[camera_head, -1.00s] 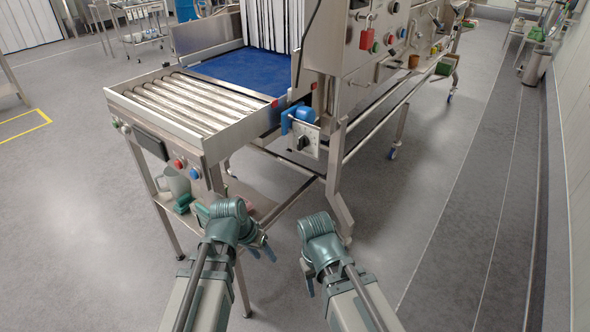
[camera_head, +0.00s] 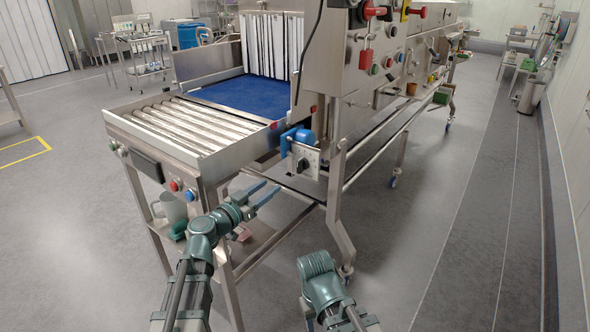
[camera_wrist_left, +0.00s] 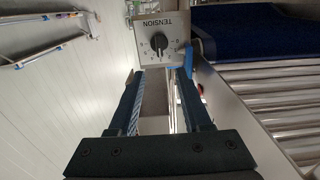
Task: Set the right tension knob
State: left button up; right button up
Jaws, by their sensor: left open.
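The tension knob (camera_head: 303,165) is a black round knob on a pale plate beside the blue motor at the right corner of the roller conveyor. In the left wrist view, the knob (camera_wrist_left: 159,41) sits on a plate (camera_wrist_left: 174,23) marked TENSION, beyond my fingertips and apart from them. My left gripper (camera_head: 268,192) is open and empty, below and left of the knob plate, its blue fingers pointing toward it. It also shows in the left wrist view (camera_wrist_left: 158,75), with the plate ahead of the gap. My right arm is at the bottom; its fingers are hidden.
The roller conveyor (camera_head: 190,124) with a blue belt (camera_head: 240,93) stands at left. A frame leg (camera_head: 340,225) rises right of the knob plate. A lower shelf holds a grey jug (camera_head: 172,207).

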aim_at(298, 167)
pick_arm(q)
jog(key=x, duration=1.3)
jog(key=shift+w+d, duration=0.25)
jog(key=shift+c, duration=0.3)
grip_shut()
